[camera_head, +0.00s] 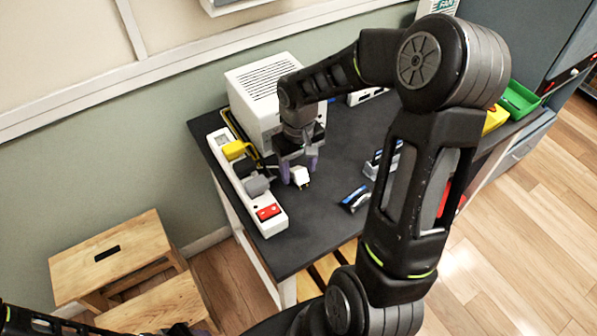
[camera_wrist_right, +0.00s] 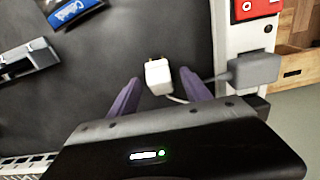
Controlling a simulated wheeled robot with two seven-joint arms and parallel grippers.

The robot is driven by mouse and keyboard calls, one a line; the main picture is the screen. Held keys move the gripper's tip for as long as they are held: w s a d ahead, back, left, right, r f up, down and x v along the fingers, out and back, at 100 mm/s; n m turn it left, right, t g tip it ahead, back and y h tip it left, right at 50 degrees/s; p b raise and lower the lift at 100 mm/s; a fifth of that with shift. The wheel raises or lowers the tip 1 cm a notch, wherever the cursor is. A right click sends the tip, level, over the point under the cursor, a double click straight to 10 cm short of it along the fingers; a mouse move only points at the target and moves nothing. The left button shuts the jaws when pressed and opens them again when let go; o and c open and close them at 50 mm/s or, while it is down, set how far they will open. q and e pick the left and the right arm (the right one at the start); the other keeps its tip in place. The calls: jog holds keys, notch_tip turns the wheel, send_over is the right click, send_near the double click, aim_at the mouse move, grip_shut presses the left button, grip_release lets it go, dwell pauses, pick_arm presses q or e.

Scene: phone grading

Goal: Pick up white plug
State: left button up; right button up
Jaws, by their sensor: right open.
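The white plug (camera_head: 300,176) lies on the dark tabletop, just right of the power strip. My right gripper (camera_head: 298,172) is above the table with its purple fingers pointing down, very close to the plug. In the right wrist view the plug (camera_wrist_right: 158,76) shows ahead of and between the two open fingertips (camera_wrist_right: 160,84), its prongs pointing away from the gripper. A pale cable runs from it to the right. I cannot tell whether a finger touches it. My left gripper (camera_head: 190,328) is only partly visible at the bottom edge, and its jaws cannot be made out.
The white power strip (camera_head: 272,222) holds a yellow plug (camera_head: 235,150), a grey plug (camera_head: 257,186) and a red switch (camera_head: 268,212). A white vented box (camera_head: 262,85) stands behind my right gripper. A blue-and-black item (camera_head: 354,198) lies to the right. Wooden stools (camera_head: 110,255) stand left of the table.

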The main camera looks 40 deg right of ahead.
jog(key=shift+f, duration=0.5)
jog(key=shift+c, duration=0.6)
grip_shut()
